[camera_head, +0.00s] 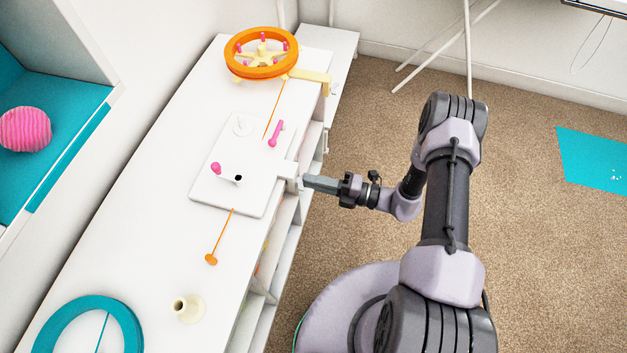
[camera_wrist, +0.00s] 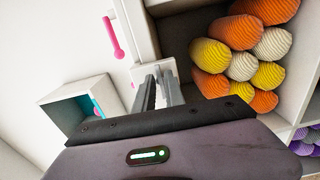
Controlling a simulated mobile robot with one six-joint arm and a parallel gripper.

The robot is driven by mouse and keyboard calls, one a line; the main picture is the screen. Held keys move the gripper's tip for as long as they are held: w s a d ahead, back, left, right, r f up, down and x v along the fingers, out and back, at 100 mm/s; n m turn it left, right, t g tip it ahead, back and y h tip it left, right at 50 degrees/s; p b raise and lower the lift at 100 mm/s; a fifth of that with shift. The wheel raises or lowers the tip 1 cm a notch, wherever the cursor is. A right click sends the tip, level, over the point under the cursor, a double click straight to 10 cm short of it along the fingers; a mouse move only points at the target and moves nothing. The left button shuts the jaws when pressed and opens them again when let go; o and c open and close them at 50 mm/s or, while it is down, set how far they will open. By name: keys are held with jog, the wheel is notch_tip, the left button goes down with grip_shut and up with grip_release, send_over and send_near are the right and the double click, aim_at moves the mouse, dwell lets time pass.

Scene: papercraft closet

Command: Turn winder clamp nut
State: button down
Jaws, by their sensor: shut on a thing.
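The white winder board (camera_head: 205,192) lies flat on the white counter. Its white clamp block (camera_head: 287,171) sits at the counter's right edge; it also shows in the wrist view (camera_wrist: 151,73). My gripper (camera_head: 307,182) reaches in from the right, level with the counter edge, its fingertips at the clamp. In the wrist view my gripper (camera_wrist: 162,78) has its two fingers close together, shut at the underside of the clamp. The clamp nut is hidden between or behind the fingers.
An orange ring wheel (camera_head: 262,70) is at the counter's far end. A teal ring (camera_head: 128,318), a cream spool (camera_head: 188,307) and an orange-tipped stick (camera_head: 212,258) lie nearer. Below the counter, a shelf holds yarn rolls (camera_wrist: 243,27).

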jog(key=c, duration=1.6)
grip_release()
jog(key=shift+o, duration=0.2)
jog(key=p+v, duration=0.3)
jog(key=v, duration=1.4)
jog(key=shift+d, duration=0.2)
jog(key=shift+s, duration=0.1)
